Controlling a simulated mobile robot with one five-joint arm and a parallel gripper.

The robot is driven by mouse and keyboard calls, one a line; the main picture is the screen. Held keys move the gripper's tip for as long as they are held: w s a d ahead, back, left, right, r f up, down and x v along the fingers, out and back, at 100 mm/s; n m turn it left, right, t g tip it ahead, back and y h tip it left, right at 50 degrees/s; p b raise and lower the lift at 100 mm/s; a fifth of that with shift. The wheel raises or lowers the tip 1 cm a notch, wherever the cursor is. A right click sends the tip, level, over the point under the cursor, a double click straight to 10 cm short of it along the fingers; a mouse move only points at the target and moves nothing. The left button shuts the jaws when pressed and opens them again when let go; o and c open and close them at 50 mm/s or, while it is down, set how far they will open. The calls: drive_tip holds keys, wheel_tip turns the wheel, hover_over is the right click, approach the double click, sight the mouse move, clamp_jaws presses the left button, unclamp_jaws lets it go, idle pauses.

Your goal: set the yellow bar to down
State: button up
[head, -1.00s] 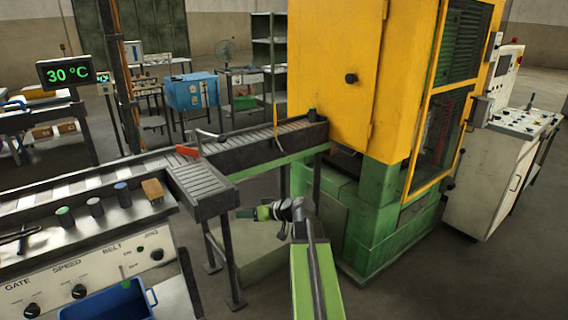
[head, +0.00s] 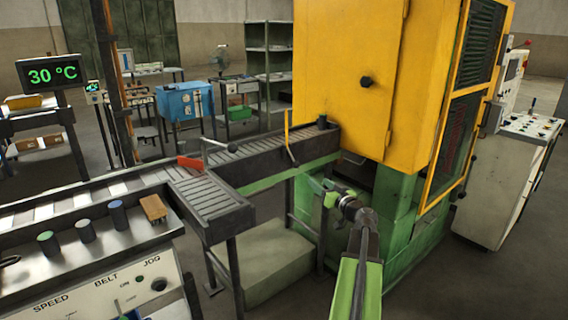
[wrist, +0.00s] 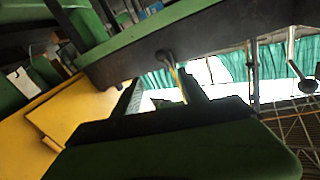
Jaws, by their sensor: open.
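The yellow bar (head: 287,127) stands about upright at the side of the roller conveyor, near the yellow machine cabinet. A grey rod runs from its lower end down and to the right. My gripper (head: 332,172) is open and empty, below and to the right of the bar in the head view. In the wrist view, the open fingers of my gripper (wrist: 158,78) point towards the conveyor's side. A thin grey and yellow rod, probably the yellow bar (wrist: 179,82), shows near the right finger. I cannot tell whether they touch.
The roller conveyor (head: 215,195) and its green side rail (head: 270,176) lie left of my arm. The yellow cabinet (head: 345,75) on its green base stands close ahead. A red bar (head: 190,162) with a grey lever sits on the conveyor. Floor is free at the lower right.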

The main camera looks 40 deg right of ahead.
sight(298, 165)
drive_tip(key=x, duration=1.8)
drive_tip(key=shift+a, duration=0.1)
drive_tip(key=shift+r, duration=0.1)
clamp_jaws()
idle(0.7)
